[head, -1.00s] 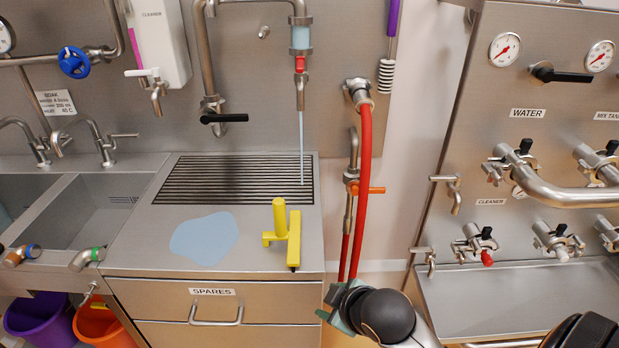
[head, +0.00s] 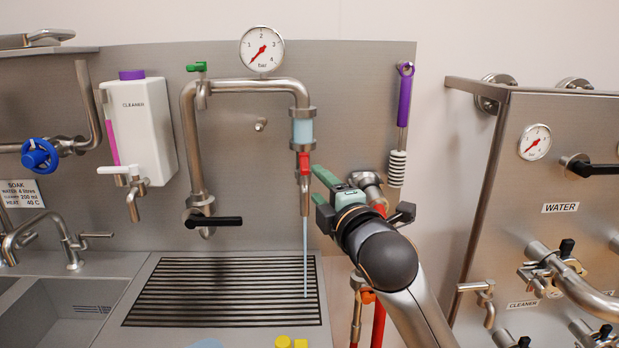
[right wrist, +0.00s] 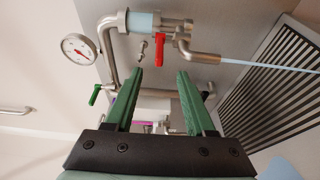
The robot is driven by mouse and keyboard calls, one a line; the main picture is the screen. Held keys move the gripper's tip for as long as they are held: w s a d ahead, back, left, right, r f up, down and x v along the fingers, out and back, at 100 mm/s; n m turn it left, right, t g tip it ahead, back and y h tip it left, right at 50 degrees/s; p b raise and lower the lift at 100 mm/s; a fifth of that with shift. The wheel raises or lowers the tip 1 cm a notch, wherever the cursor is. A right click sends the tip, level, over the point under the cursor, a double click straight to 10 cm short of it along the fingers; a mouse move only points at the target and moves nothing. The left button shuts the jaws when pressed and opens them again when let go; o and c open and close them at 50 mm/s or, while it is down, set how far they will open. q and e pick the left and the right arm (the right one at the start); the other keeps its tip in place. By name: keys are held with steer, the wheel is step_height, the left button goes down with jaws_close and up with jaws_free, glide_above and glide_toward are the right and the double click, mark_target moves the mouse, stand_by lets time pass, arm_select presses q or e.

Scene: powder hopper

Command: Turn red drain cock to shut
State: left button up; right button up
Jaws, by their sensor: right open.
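The red drain cock (head: 304,168) sits on the vertical pipe below the sight glass (head: 303,131). Its lever points down along the pipe, and a pale blue stream (head: 305,258) runs from the outlet onto the grating. My right gripper (head: 319,187) is just right of the cock in the head view, with its fingers pointing toward it. In the right wrist view the red lever (right wrist: 160,50) shows beyond and between the open, empty green fingers (right wrist: 160,74), with no visible contact. My left gripper is not in view.
A black-handled valve (head: 213,221) and a green-handled valve (head: 197,67) are on the same pipework, below the gauge (head: 262,49). The grating (head: 225,291) lies below. The piped panel (head: 550,220) stands at right.

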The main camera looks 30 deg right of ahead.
mark_target(307, 172)
steer(key=b+x, duration=0.1)
steer(key=x, duration=0.4)
steer(key=shift+p+x, duration=0.6)
steer(key=shift+x, duration=0.4)
steer(key=shift+w+d, duration=0.15)
steer(key=shift+w, duration=0.55)
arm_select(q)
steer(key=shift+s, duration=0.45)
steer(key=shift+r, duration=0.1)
arm_select(e)
jaws_close()
